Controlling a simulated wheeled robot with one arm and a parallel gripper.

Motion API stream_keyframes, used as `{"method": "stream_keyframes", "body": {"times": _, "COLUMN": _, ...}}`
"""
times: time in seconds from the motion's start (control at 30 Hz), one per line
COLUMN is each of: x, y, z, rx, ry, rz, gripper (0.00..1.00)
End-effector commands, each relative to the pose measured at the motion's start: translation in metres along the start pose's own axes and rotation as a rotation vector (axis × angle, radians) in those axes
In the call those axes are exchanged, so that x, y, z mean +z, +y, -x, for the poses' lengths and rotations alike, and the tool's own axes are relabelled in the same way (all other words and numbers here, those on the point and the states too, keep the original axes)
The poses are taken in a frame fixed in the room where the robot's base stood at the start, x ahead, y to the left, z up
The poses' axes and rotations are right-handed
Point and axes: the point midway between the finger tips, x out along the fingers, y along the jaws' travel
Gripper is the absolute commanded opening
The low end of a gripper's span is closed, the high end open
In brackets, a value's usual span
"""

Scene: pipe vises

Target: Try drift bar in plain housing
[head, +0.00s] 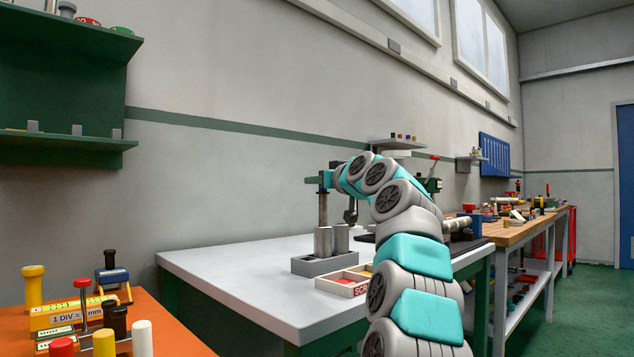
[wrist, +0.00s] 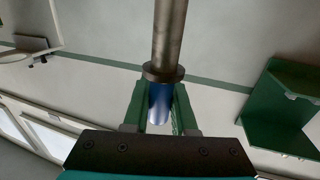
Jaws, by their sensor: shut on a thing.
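My gripper (head: 324,179) is over the grey-topped bench. In the wrist view my gripper (wrist: 160,112) has its green fingers shut on the blue grip of the drift bar (wrist: 168,32), just beside the dark collar. In the head view the steel drift bar (head: 323,208) hangs upright below my gripper. Its lower end meets the top edge of the left grey cylinder (head: 323,242) in the picture; I cannot tell whether it is inside, above or behind it. A second grey cylinder (head: 341,239) stands close on the right. Which is the plain housing is not clear.
Both cylinders stand in a grey block (head: 325,264). A tray with a partly hidden red label (head: 345,283) is in front. A green machine with a red-knobbed lever (head: 433,172) is behind my arm. An orange table (head: 180,330) with gauges is at left. The bench's left part is clear.

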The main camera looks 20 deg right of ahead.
Motion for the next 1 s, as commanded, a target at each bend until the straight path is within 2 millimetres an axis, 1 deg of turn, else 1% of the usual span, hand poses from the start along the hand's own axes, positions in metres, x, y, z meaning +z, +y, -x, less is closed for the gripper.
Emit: {"method": "stream_keyframes", "body": {"times": 1.0, "x": 0.011, "y": 0.000, "z": 0.000, "rx": 0.000, "ry": 0.001, "rz": 0.000, "gripper": 0.00}}
